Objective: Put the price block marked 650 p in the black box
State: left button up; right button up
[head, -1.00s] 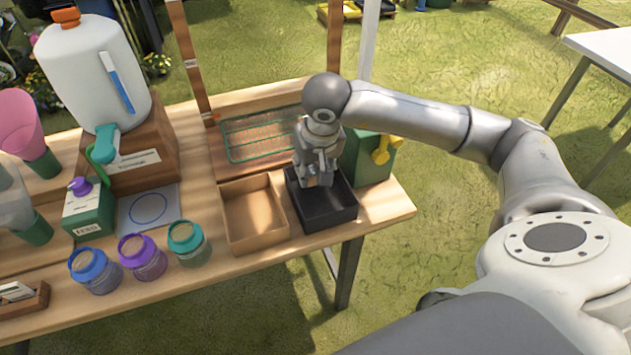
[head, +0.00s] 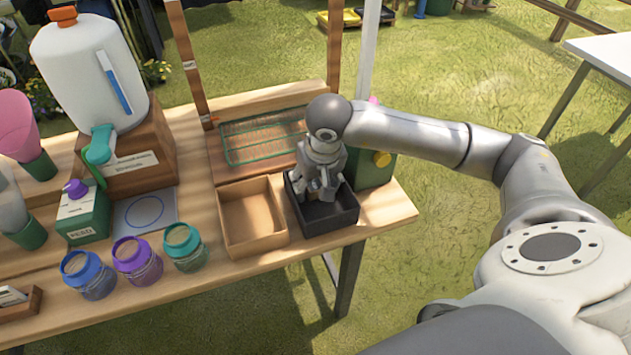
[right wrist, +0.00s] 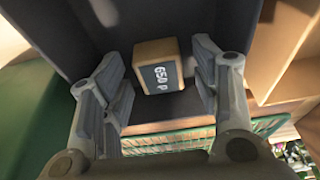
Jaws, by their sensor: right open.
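The price block marked 650 p (right wrist: 158,70) is a small wooden block with a dark label face, seen in the right wrist view. It is inside the black box (head: 332,222), which stands at the right end of the table. My right gripper (head: 322,194) reaches down into this box. In the right wrist view its fingers (right wrist: 163,95) are spread on both sides of the block, with visible gaps. The block is hidden behind the gripper in the head view. My left gripper is not in view.
An open wooden box (head: 252,238) stands directly left of the black box. A green container (head: 372,172) stands behind it on the right. A wire rack (head: 262,140) lies behind the boxes. Several lidded jars, including a teal one (head: 186,250), stand at the front left.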

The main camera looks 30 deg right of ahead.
jog(key=shift+r+p, duration=0.3)
jog(key=v, duration=1.1)
jog(key=shift+r, duration=0.4)
